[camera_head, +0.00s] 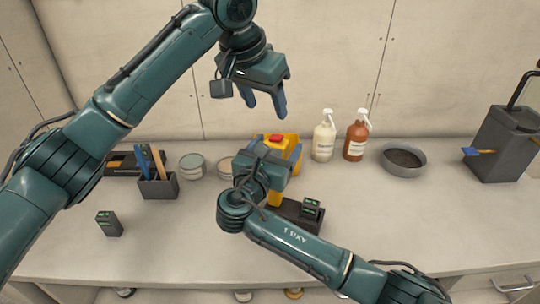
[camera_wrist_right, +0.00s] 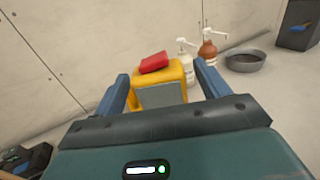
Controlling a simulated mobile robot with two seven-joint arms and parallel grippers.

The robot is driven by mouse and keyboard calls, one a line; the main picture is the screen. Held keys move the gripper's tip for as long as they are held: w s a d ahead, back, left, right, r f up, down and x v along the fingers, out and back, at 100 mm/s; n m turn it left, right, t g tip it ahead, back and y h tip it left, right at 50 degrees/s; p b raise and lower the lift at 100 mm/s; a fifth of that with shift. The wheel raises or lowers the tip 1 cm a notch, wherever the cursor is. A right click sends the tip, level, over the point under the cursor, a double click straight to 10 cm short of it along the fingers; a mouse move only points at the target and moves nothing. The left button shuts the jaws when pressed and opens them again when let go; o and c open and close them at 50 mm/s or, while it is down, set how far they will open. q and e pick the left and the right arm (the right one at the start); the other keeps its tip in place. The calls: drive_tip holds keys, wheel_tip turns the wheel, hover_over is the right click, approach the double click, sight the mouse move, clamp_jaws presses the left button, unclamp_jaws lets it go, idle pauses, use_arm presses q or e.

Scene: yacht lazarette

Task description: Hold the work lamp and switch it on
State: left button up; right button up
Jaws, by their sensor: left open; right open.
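The work lamp (camera_head: 289,142) is yellow with a red button (camera_head: 276,138) on top and stands on the bench near the back wall. The right wrist view shows the lamp (camera_wrist_right: 174,72), its red button (camera_wrist_right: 154,62) and a grey front panel. My right gripper (camera_head: 270,157) is open, with its blue fingers on either side of the lamp in this view; I cannot tell whether they touch it. It covers much of the lamp in the head view. My left gripper (camera_head: 264,108) is open and empty, raised above and behind the lamp, fingers pointing down.
A cream bottle (camera_head: 323,141), a brown bottle (camera_head: 356,140) and a grey bowl (camera_head: 403,160) stand right of the lamp. Left are tins (camera_head: 192,166) and a tool holder (camera_head: 158,187). A small dark box (camera_head: 109,223) sits at front left. The right front bench is clear.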

drive_tip(key=shift+w, duration=0.1)
drive_tip(key=shift+c, duration=0.4)
drive_tip(key=c, duration=1.3)
